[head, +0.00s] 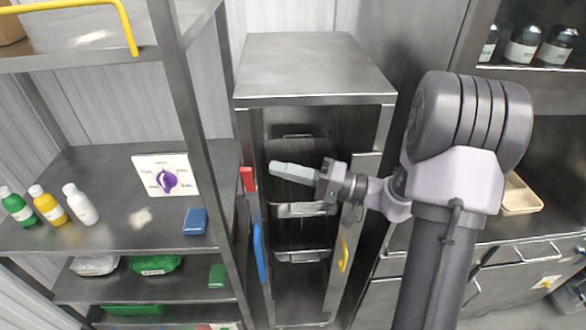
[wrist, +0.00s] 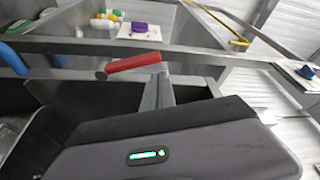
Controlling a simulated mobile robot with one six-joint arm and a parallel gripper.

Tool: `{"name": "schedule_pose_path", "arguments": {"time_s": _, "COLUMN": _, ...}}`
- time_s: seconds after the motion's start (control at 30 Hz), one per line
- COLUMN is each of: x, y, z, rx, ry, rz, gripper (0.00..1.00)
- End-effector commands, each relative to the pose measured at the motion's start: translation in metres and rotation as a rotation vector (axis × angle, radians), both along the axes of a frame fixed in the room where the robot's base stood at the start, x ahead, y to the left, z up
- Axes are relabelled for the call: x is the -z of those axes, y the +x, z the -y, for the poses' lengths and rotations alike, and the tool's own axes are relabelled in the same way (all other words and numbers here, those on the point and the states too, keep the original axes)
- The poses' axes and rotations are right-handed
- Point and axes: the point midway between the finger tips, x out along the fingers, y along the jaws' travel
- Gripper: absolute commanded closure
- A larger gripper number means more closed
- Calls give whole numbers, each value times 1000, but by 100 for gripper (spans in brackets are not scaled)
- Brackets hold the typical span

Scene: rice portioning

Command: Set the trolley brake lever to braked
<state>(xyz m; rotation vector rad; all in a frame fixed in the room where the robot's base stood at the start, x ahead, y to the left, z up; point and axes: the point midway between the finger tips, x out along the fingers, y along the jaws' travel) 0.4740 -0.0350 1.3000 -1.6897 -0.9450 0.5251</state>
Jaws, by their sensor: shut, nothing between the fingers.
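A red lever (head: 247,179) sits on the left front post of a steel cabinet-like frame (head: 315,84), which holds trays. In the wrist view the red lever (wrist: 133,63) lies nearly level, with its right end slightly higher. My gripper (head: 274,168) is shut and empty, pointing left, just right of the lever in the head view. In the wrist view my gripper's fingers (wrist: 160,88) reach up to just below the lever's right part. I cannot tell whether they touch it. No braked marking is readable.
A blue handle (head: 260,252) and a yellow handle (head: 344,254) are lower on the frame. A shelf rack at left holds bottles (head: 80,204), a purple knob (head: 167,180) on a white plate and a blue block (head: 195,221). Metal posts stand close around the lever.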

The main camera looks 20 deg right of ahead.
Motion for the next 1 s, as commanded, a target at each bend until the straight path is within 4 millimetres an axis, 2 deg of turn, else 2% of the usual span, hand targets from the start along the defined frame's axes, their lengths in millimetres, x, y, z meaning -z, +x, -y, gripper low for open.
{"name": "schedule_pose_path", "arguments": {"time_s": 0.13, "x": -4, "y": 15, "z": -23, "rx": -4, "ry": -1, "rz": -1, "gripper": 100}}
{"name": "schedule_pose_path", "arguments": {"time_s": 0.3, "x": -6, "y": 26, "z": -36, "rx": -2, "ry": -1, "rz": 0, "gripper": 100}}
{"name": "schedule_pose_path", "arguments": {"time_s": 0.73, "x": -4, "y": 28, "z": -39, "rx": 0, "ry": -2, "rz": 2, "gripper": 100}}
{"name": "schedule_pose_path", "arguments": {"time_s": 1.0, "x": 4, "y": 27, "z": -39, "rx": -1, "ry": -21, "rz": 61, "gripper": 100}}
